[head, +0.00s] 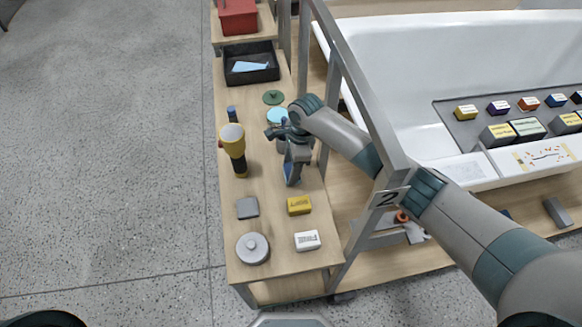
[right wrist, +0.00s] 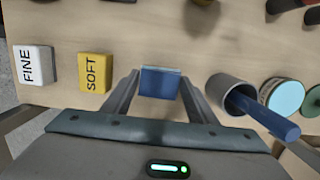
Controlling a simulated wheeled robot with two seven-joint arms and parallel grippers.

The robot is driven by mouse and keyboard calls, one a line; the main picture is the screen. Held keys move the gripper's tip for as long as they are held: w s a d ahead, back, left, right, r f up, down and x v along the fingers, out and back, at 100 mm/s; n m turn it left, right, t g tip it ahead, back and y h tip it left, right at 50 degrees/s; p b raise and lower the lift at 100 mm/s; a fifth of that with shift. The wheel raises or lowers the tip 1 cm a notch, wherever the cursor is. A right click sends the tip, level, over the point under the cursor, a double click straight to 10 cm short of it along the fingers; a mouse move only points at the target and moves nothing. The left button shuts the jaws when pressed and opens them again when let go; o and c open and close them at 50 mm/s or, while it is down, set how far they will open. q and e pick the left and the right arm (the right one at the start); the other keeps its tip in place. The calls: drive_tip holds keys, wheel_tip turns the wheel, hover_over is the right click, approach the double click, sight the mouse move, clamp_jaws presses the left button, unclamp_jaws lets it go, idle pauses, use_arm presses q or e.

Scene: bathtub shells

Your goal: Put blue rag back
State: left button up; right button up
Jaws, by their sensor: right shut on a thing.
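My right gripper (head: 291,176) is over the middle of the wooden bench (head: 270,210), pointing down. It is shut on a small blue block-like piece, which I take to be the folded blue rag (right wrist: 160,82). In the right wrist view the rag sits between the two fingertips, its lighter edge facing the bench. In the head view the rag shows only partly beside the fingers; I cannot tell whether it touches the bench. A black tray (head: 262,49) at the far end holds a light blue flat piece (head: 250,67). My left gripper is not in view.
Near the gripper are a yellow-topped torch (head: 233,143), a grey cup (right wrist: 230,92) with a blue rod, a yellow SOFT block (head: 299,205), a white FINE block (head: 307,240) and a round grey lidded tin (head: 252,248). A metal frame post (head: 362,100) stands beside my right arm.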

drive_tip(key=shift+f, duration=0.35)
drive_tip(key=o, duration=1.1)
drive_tip(key=shift+f, duration=0.15)
drive_tip(key=shift+w+d+r+b, duration=0.1)
drive_tip(key=shift+d+r+b, duration=0.1)
drive_tip(key=shift+r, duration=1.1)
drive_tip(key=shift+s+d+r+b, duration=0.1)
drive_tip(key=shift+d+r, duration=0.05)
drive_tip(key=shift+r, duration=1.15)
drive_tip(key=shift+w+d+r+b, duration=0.1)
drive_tip(key=shift+d+r+b, duration=0.1)
drive_tip(key=shift+r, duration=1.1)
